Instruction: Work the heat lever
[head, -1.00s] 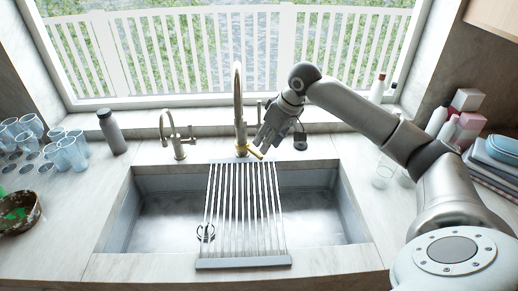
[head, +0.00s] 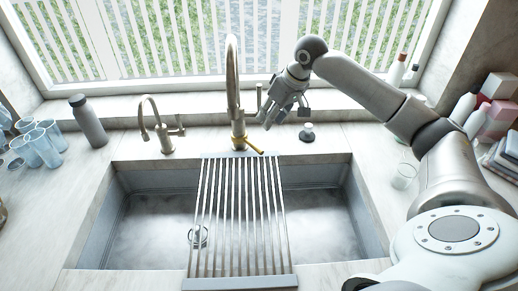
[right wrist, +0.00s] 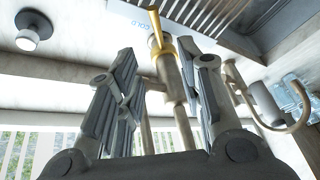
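The tall main faucet (head: 233,85) stands behind the sink, with a yellow lever (head: 254,146) at its base pointing forward and right. In the right wrist view the yellow lever (right wrist: 155,22) shows beyond the fingers, near lettering that reads COLD. My right gripper (head: 270,122) is above and to the right of the lever, apart from it. Its two fingers (right wrist: 158,95) are spread, with the faucet seen between them and nothing held. My left gripper is not in view.
A drying rack (head: 240,283) spans the sink (head: 90,225). A smaller tap (head: 165,135) and a grey bottle (head: 88,120) stand left. A small black-and-white fixture (head: 307,132) is right of the faucet. Cups (head: 40,150) stand left; a glass (head: 404,176) stands right.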

